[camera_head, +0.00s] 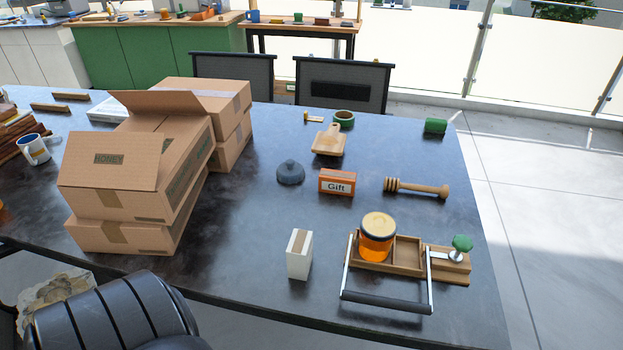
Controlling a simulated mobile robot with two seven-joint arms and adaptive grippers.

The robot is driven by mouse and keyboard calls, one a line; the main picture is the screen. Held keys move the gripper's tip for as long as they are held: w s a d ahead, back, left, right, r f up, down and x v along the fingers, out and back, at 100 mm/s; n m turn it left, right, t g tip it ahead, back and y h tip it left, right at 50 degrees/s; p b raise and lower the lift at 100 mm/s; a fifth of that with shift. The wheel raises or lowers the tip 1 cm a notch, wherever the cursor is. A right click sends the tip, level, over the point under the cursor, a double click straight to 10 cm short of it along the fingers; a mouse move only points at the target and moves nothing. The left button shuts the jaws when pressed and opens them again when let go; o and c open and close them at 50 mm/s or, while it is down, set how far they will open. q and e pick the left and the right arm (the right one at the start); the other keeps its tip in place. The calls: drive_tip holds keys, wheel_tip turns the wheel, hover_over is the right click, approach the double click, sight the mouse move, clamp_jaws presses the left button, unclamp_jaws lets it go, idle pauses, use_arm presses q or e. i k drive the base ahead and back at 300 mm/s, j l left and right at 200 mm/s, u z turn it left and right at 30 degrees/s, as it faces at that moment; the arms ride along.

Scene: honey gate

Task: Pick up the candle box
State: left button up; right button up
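No box in the head view carries a readable candle label, so I cannot tell for certain which one is the candle box. A small upright white box (300,255) with a tan strip stands near the front edge of the dark table (235,262). An orange box (338,182) with a white "Gift" label sits behind it and to the right. Neither small box is held or touched by a gripper. Neither of my grippers is in view.
A wooden tray (408,250) with a metal-and-black handle holds an orange honey jar (377,238), right of the white box. Stacked cardboard boxes (128,190) fill the left. A honey dipper (417,188) and dark domed object (290,173) lie nearby. Table around the white box is clear.

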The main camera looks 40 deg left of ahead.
sight(299, 251)
drive_tip(key=i+u, duration=0.2)
drive_tip(key=u, duration=1.35)
